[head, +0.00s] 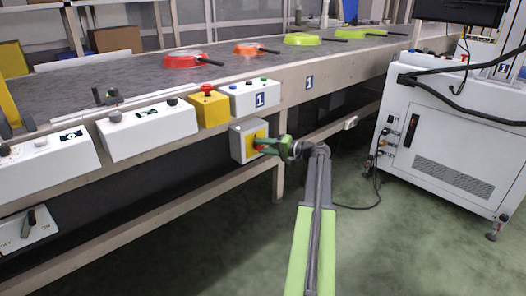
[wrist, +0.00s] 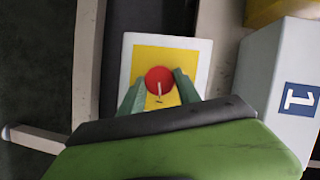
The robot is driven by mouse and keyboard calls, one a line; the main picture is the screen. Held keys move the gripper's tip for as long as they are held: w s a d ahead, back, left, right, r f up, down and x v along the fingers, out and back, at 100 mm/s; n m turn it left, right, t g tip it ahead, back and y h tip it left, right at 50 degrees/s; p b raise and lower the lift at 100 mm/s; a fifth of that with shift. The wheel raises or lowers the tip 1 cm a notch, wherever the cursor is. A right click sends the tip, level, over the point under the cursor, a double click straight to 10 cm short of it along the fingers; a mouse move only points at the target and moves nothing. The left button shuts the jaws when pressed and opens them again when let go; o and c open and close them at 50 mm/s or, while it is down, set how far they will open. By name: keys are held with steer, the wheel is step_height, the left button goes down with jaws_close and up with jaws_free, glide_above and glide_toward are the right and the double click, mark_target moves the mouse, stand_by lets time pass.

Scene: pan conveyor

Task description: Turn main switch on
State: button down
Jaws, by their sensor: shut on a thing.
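The main switch (wrist: 158,79) is a red round knob with a pale mark, on a yellow plate on a grey-white box (head: 239,144) below the conveyor's edge. In the head view the knob is mostly hidden by my gripper (head: 262,145). In the wrist view my gripper (wrist: 159,92) has its two green fingers on either side of the knob, closed on it. The pale mark on the knob points roughly along the picture's vertical.
A yellow box with a red button (head: 209,108) and a white control box marked 1 (head: 250,98) sit just above the switch. Red, orange and green pans lie on the conveyor (head: 130,86). A white cabinet (head: 450,140) with cables stands at the right.

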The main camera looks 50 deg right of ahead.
steer(key=shift+f+m+t+b, duration=0.15)
steer(key=shift+m+t+b, duration=0.15)
steer(key=shift+m+b, duration=0.15)
steer(key=shift+m, duration=0.25)
steer(key=c, duration=0.9)
jaws_free()
steer(key=shift+o, duration=0.2)
steer(key=p+v, duration=0.1)
steer(key=v, duration=1.6)
steer(key=shift+s+d, duration=0.15)
steer(key=shift+d, duration=0.15)
steer(key=shift+f, duration=0.1)
